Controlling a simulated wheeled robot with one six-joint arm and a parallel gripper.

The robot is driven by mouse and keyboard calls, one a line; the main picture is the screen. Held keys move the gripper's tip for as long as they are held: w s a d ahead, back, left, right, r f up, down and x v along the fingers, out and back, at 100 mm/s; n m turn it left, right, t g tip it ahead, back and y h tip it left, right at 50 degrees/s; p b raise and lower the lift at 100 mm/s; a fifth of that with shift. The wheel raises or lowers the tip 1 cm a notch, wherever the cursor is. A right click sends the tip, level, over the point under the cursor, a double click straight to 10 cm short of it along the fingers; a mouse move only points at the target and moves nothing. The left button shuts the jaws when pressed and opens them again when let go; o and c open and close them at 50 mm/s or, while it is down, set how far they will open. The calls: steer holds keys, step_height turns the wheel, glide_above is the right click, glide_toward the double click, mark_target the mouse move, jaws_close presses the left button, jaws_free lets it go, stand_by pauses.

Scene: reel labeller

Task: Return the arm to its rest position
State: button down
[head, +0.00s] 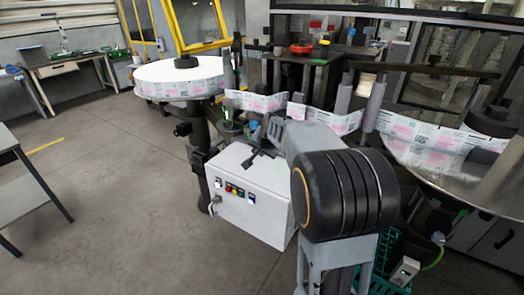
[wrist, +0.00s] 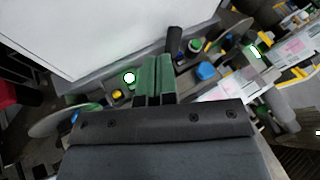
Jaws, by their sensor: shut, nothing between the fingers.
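My arm (head: 345,195) rises in the right half of the head view. Its large black joint is nearest the camera, and a grey link reaches away over the white control box. My gripper (wrist: 155,62) shows in the wrist view as two green fingers closed together with nothing between them. In the head view its fingers cannot be made out clearly against the dark parts above the box. The white control box (head: 240,205) has red, yellow and green buttons on its front, below and left of my arm.
A reel of labels (head: 180,78) stands at the left and another reel (head: 450,160) at the right. A printed label strip (head: 255,102) runs between them behind my arm. A grey table (head: 20,205) stands at far left. A green crate (head: 385,268) is low at right. The floor at left is clear.

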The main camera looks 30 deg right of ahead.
stand_by(0.3)
steer(key=s+f+n+g, duration=0.1)
steer(key=s+a+f+n, duration=0.1)
steer(key=s+f, duration=0.1)
steer(key=shift+s+f+g, duration=0.25)
steer(key=shift+s+g, duration=0.05)
steer(key=shift+g, duration=0.1)
steer(key=s+a+n+g, duration=0.1)
steer(key=s+a+n, duration=0.3)
steer(key=s, duration=0.6)
steer(key=s+a+n, duration=0.4)
steer(key=s+a, duration=0.4)
steer(key=s, duration=0.3)
steer(key=shift+s+g+y, duration=0.25)
steer(key=shift+g+y, duration=0.05)
steer(key=shift+g, duration=0.1)
